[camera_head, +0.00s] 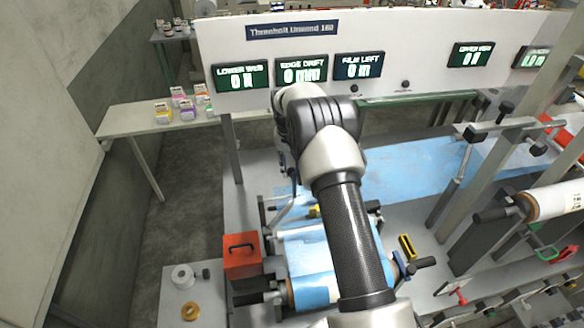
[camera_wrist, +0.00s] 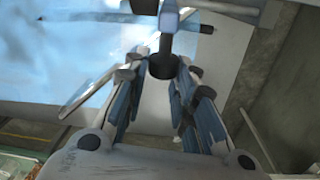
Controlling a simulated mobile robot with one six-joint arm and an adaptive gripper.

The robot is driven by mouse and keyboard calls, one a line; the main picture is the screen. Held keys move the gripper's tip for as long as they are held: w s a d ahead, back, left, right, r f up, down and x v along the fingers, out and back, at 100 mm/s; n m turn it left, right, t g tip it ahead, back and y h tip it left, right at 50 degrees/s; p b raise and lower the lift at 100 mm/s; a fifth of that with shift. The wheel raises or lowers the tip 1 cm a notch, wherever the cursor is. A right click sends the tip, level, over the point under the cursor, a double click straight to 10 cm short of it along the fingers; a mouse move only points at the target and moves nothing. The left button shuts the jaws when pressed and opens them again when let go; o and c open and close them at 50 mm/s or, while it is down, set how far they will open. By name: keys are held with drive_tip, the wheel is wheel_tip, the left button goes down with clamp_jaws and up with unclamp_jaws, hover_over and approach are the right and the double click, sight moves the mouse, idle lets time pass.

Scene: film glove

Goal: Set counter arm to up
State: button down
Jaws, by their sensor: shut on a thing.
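My gripper (camera_wrist: 160,78) shows in the wrist view, its two blue-grey padded fingers on either side of a dark rounded knob (camera_wrist: 163,66). The fingers are shut on this knob. It sits at the end of a grey-blue bar (camera_wrist: 168,18) that runs to the top of the picture; this appears to be the counter arm.
An orange box (camera_head: 242,255) stands left of the film rollers. A white panel with green displays (camera_head: 302,69) stands behind. A side table (camera_head: 135,118) with small cartons is at the left. Frames and a white roll (camera_head: 555,202) crowd the right. Floor is clear at the left.

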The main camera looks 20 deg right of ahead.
drive_tip(key=shift+w+a+f, duration=0.1)
drive_tip(key=shift+a+f, duration=0.05)
drive_tip(key=shift+f, duration=0.25)
drive_tip(key=c, duration=1.7)
unclamp_jaws()
drive_tip(key=shift+o, duration=0.7)
drive_tip(key=shift+w+f, duration=0.2)
drive_tip(key=shift+w, duration=0.1)
drive_tip(key=shift+o, duration=0.6)
drive_tip(key=shift+w, duration=0.1)
drive_tip(key=shift+o, duration=0.5)
drive_tip(key=shift+r, duration=0.15)
wheel_tip(320, 180, up, 12)
drive_tip(key=shift+a, duration=0.2)
